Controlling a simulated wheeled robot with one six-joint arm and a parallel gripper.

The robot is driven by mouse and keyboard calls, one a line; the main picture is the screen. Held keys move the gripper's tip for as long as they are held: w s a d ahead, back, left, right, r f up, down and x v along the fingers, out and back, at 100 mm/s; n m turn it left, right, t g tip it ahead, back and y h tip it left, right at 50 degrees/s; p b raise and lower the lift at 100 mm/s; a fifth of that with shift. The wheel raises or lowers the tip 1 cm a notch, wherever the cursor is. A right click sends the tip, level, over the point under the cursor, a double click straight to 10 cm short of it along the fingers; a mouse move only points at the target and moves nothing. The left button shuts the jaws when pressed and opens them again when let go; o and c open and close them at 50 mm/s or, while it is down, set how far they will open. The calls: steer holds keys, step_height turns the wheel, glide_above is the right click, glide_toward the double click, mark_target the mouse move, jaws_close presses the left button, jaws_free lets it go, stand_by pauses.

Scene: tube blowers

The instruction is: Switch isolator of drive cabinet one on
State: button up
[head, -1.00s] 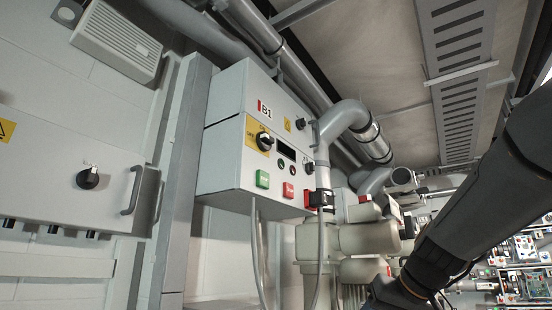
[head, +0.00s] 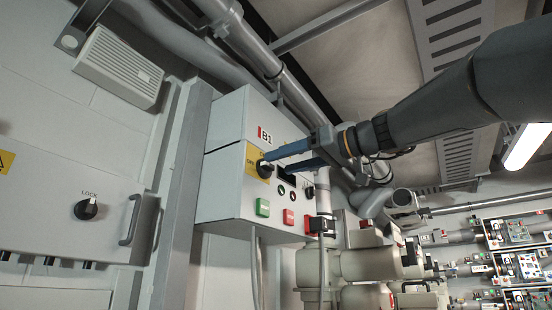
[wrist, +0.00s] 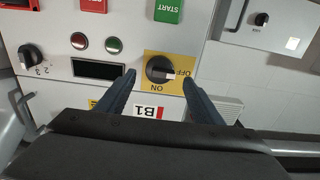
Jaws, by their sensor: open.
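The grey drive cabinet marked B1 (head: 228,190) hangs on the wall, and its B1 label (wrist: 150,111) shows upside down in the wrist view. Its isolator is a black rotary knob (wrist: 159,69) on a yellow plate (wrist: 151,88) lettered ON and OFF. The knob's white mark is on the OFF side. My gripper (wrist: 160,79) is open, with one blue finger on either side of the plate and the knob between them in the picture. In the head view my gripper (head: 277,164) reaches to the knob from the right; I cannot tell whether it touches.
The panel also has a green START button (wrist: 168,10), a red button (head: 289,218), indicator lamps, a dark display (wrist: 97,69) and a numbered selector (wrist: 30,55). A second cabinet with a LOCK knob (head: 86,208) is at left. Pipes and a blower (head: 365,263) stand close right.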

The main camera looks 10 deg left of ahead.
mark_target(272, 166)
steer(key=shift+p+x, duration=0.8)
steer(key=shift+x, duration=0.95)
steer(key=shift+c, duration=0.5)
steer(key=c, duration=0.9)
